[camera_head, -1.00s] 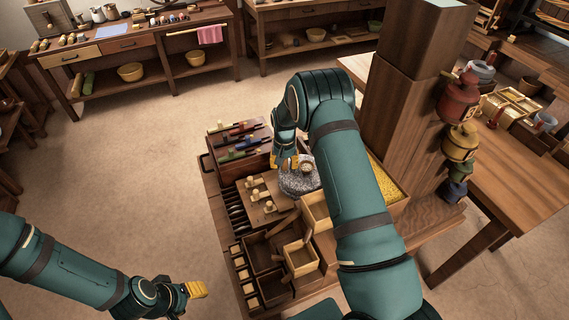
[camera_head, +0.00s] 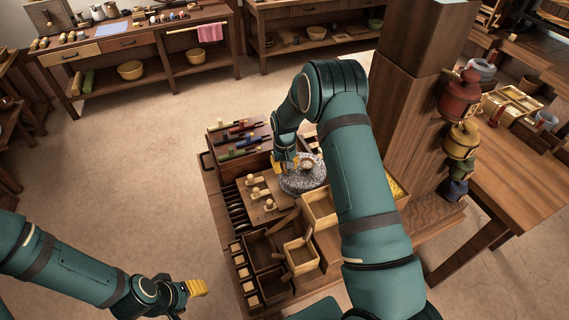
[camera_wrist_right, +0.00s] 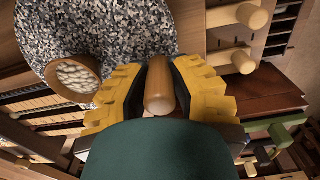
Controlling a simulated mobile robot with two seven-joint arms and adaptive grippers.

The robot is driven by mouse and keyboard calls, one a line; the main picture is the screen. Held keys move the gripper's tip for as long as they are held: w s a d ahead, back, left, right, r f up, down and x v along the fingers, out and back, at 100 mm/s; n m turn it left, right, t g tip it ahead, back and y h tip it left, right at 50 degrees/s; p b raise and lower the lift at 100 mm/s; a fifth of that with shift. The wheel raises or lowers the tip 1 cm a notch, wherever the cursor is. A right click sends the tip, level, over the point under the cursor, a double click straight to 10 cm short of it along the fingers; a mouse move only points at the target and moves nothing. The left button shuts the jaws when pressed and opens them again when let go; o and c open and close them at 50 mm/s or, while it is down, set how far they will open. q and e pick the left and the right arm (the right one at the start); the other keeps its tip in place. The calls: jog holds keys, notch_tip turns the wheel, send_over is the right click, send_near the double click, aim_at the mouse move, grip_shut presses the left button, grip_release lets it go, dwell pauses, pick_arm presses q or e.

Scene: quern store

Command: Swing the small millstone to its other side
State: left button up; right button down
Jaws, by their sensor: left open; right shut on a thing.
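The small millstone (camera_head: 303,182) is a round, grey speckled stone on the wooden bench, right of a board with pegs. It fills the upper left of the right wrist view (camera_wrist_right: 120,28). A round wooden cup with pale contents (camera_wrist_right: 73,76) sits on it. My right gripper (camera_head: 286,166) is at the stone's left edge, shut on an upright wooden handle (camera_wrist_right: 160,88) that stands between its yellow fingers. The handle's foot is hidden in the wrist view. My left gripper (camera_head: 197,288) is open and empty, low at the left, away from the bench.
The peg board (camera_head: 266,205) lies left of the stone, with a tool rack (camera_head: 238,138) behind it. Open wooden boxes (camera_head: 300,256) stand in front. A thick wooden post (camera_head: 405,125) rises at the right. The floor to the left is clear.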

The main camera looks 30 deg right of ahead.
aim_at(293, 182)
jog(key=s+n, duration=0.1)
jog(key=n, duration=0.1)
jog(key=s+n, duration=0.1)
jog(key=n, duration=0.1)
jog(key=shift+s+a+n, duration=0.15)
jog(key=shift+s+n, duration=0.2)
jog(key=shift+n, duration=0.05)
jog(key=shift+s+d+n, duration=0.2)
jog(key=shift+s+n, duration=0.45)
jog(key=shift+n, duration=0.5)
jog(key=shift+s+d+n, duration=0.2)
jog(key=shift+s+n, duration=0.4)
jog(key=shift+n, duration=0.55)
jog(key=shift+f, duration=0.1)
jog(key=c, duration=1)
grip_release()
jog(key=shift+c, duration=0.2)
notch_tip(293, 182, up, 12)
